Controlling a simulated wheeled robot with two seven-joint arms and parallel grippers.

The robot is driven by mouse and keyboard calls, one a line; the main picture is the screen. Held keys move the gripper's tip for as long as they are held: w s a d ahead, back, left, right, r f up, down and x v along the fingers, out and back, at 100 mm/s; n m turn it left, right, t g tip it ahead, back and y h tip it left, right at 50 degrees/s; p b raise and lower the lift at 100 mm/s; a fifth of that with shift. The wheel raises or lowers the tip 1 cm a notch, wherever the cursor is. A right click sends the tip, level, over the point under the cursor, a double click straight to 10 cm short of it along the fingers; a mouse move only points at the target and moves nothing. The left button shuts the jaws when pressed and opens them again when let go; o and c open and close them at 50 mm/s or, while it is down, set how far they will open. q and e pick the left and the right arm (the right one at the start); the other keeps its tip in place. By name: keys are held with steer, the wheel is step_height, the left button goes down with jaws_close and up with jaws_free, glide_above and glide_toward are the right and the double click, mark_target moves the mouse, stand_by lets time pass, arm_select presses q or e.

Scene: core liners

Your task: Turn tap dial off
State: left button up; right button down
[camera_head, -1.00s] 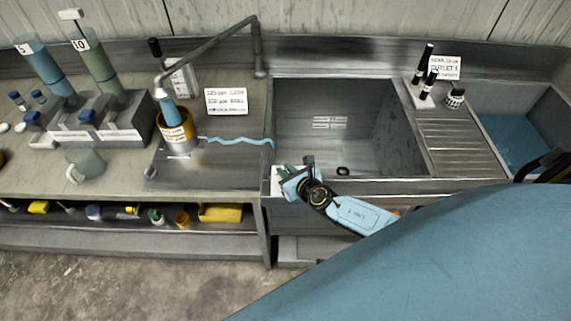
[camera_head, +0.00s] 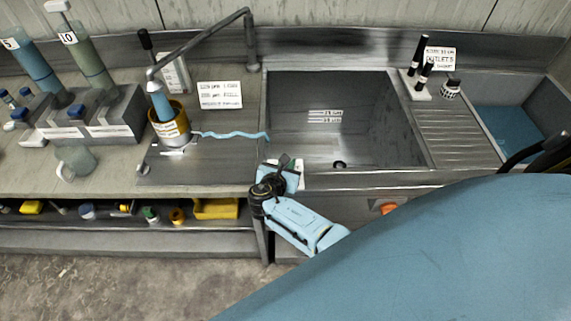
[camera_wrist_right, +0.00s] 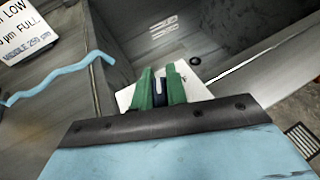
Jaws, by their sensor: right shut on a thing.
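My right gripper (camera_wrist_right: 161,82) has green fingers and is at the sink's front left corner. Its fingers are closed on a small dark blue piece (camera_wrist_right: 158,86), which looks like the tap dial. This stands on a white plate (camera_wrist_right: 124,98) at the sink rim; the gripper hides much of it. In the head view my blue hand covers the dial, and only part of the plate (camera_head: 299,168) shows. The bent grey tap pipe (camera_head: 205,42) rises behind the counter, its spout above the left counter. My left gripper is out of view.
The sink basin (camera_head: 345,120) is empty, with a drain near its front. Left of it stand an orange-collared blue column (camera_head: 168,125), a wavy blue strip (camera_head: 232,135) and a sign (camera_head: 220,95). A clear jug (camera_head: 75,162) and tall cylinders stand further left.

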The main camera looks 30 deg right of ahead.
steer(key=m+g+h+b, duration=0.2)
steer(key=m+g, duration=0.1)
steer(key=shift+s+d, duration=0.1)
steer(key=shift+d, duration=0.05)
steer(key=shift+s+d+r+m+g+h+b, duration=0.1)
steer(key=shift+m+g+h+b, duration=0.1)
steer(key=shift+m+g+b, duration=0.5)
steer(key=shift+s+m+g+h+b, duration=0.1)
steer(key=shift+m+g+h+b, duration=0.1)
steer(key=shift+m+g+b, duration=0.5)
steer(key=shift+g, duration=0.3)
steer(key=c, duration=1.4)
jaws_free()
steer(key=shift+s, duration=0.1)
steer(key=v, duration=1.3)
